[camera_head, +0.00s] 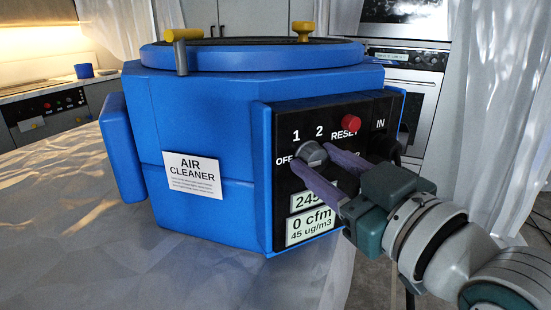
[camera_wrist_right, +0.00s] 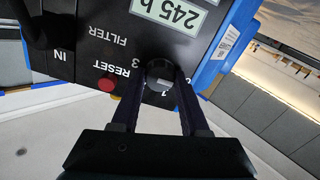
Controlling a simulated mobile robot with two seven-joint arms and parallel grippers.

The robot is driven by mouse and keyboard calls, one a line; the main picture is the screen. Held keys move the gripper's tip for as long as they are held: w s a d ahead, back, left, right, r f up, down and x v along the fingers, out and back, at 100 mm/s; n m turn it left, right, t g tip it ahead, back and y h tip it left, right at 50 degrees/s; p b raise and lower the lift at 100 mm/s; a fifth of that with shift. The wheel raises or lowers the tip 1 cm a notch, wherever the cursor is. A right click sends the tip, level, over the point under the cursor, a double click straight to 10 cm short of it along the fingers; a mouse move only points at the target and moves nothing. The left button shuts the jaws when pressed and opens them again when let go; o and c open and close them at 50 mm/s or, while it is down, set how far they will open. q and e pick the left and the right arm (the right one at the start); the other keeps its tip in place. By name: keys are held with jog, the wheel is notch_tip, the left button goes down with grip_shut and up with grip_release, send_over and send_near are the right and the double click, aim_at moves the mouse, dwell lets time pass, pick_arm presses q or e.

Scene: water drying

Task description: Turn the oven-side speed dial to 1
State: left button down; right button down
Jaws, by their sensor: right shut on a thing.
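The grey speed dial (camera_head: 311,154) sits on the black control panel (camera_head: 284,192) of the blue air cleaner (camera_head: 210,115). Labels OFF, 1 and 2 stand around it, and the display reads 0 cfm. My right gripper (camera_head: 315,160) is shut on the dial, with one purple finger on each side. The right wrist view also shows the dial (camera_wrist_right: 160,73) between the fingertips. The fingers hide part of the panel, and I cannot read exactly where the dial points. My left gripper is not in view.
A red RESET button (camera_head: 351,122) sits close to the right of the dial. The air cleaner stands on a grey table (camera_head: 110,240). An oven (camera_head: 408,85) and white curtains (camera_head: 475,120) are behind. A yellow-topped handle (camera_head: 181,50) stands on the lid.

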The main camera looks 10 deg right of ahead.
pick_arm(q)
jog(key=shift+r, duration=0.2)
pick_arm(e)
jog(key=shift+m, duration=0.4)
jog(key=shift+m+p, duration=0.65)
jog(key=shift+m, duration=0.35)
jog(key=m, duration=0.2)
jog(key=shift+m+p, duration=0.3)
jog(key=shift+p, duration=0.05)
jog(key=m, duration=0.3)
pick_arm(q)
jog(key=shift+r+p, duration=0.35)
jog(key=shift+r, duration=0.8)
pick_arm(e)
jog(key=shift+m, duration=1.7)
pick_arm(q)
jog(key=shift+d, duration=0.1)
pick_arm(e)
jog(key=shift+c, duration=2)
grip_release()
